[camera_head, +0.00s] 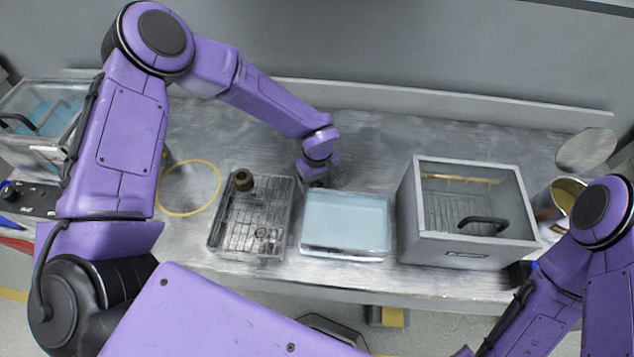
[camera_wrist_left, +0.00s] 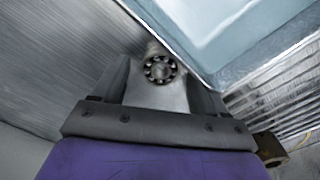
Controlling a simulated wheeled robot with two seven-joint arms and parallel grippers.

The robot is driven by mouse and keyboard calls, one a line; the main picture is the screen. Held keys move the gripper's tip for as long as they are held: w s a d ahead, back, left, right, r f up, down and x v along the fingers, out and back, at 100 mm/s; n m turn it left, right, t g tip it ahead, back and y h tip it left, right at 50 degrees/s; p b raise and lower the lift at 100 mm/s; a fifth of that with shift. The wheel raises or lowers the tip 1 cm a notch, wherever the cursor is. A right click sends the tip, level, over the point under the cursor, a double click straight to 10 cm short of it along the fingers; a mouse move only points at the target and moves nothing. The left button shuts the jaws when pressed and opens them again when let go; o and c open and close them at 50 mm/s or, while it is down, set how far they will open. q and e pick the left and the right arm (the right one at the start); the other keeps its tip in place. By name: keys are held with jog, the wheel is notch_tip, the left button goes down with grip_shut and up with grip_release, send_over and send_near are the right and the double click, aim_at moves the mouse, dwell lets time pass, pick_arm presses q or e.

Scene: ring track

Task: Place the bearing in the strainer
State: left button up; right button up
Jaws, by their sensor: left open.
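A small round bearing (camera_wrist_left: 160,69) with a dark ring of balls shows in the left wrist view, near the tips of my left gripper (camera_wrist_left: 160,82). The jaws are open, and I cannot tell whether they touch it. In the head view my left gripper (camera_head: 322,180) is low over the bench, just behind the blue tub, and the bearing cannot be made out there. A wire basket (camera_head: 227,236), which looks like the strainer, stands left of the tub. It holds a few small rings. My right arm is at the right edge, its gripper out of view.
The tub (camera_head: 345,222) of light blue liquid stands close in front of my left gripper. A brown bushing (camera_head: 242,180) is at the basket's back edge. A grey lidded box (camera_head: 466,250) stands right of the tub. A yellow ring (camera_head: 164,205) lies left of the basket.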

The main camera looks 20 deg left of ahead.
aim_at(317, 186)
pick_arm(q)
jog(key=shift+o, duration=0.4)
notch_tip(317, 186, up, 11)
jog(key=f+m+p, duration=0.1)
jog(key=f, duration=0.2)
jog(key=f+m+p, duration=0.1)
jog(key=f+m, duration=0.1)
jog(key=f, duration=0.2)
jog(key=f+m+t+p, duration=0.1)
jog(key=f, duration=0.3)
jog(key=shift+s+m+y, duration=0.25)
jog(key=shift+m+y, duration=0.05)
jog(key=shift+w+f, duration=0.15)
jog(key=shift+f, duration=0.25)
